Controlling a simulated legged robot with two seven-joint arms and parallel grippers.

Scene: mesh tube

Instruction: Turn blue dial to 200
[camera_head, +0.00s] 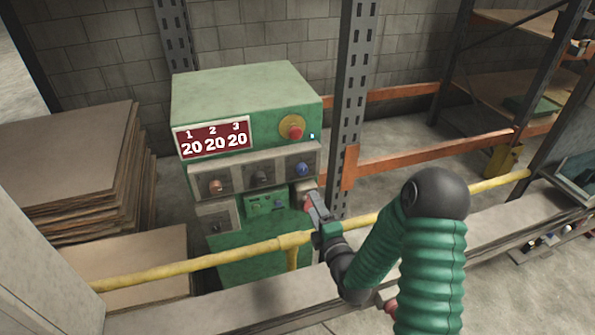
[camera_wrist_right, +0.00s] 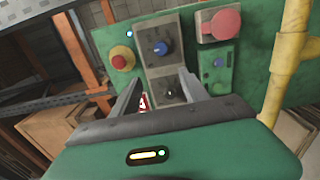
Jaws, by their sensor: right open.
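The blue dial (camera_head: 302,169) sits on a grey plate at the right end of the row of dials on the green control box (camera_head: 245,92). It also shows in the right wrist view (camera_wrist_right: 161,47), just beyond my fingers. A red display (camera_head: 213,139) on the box reads 20 under each of 1, 2 and 3. My right gripper (camera_head: 311,201) is just below and right of the blue dial in the head view. In the right wrist view its two fingers (camera_wrist_right: 160,88) are apart with nothing held. My left gripper is not in view.
A black dial (camera_head: 262,177) and an orange-brown dial (camera_head: 216,186) are left of the blue one. A red button on a yellow base (camera_head: 291,129) is above. A yellow rail (camera_head: 205,262) crosses in front of the box. A grey metal post (camera_head: 355,100) stands close right.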

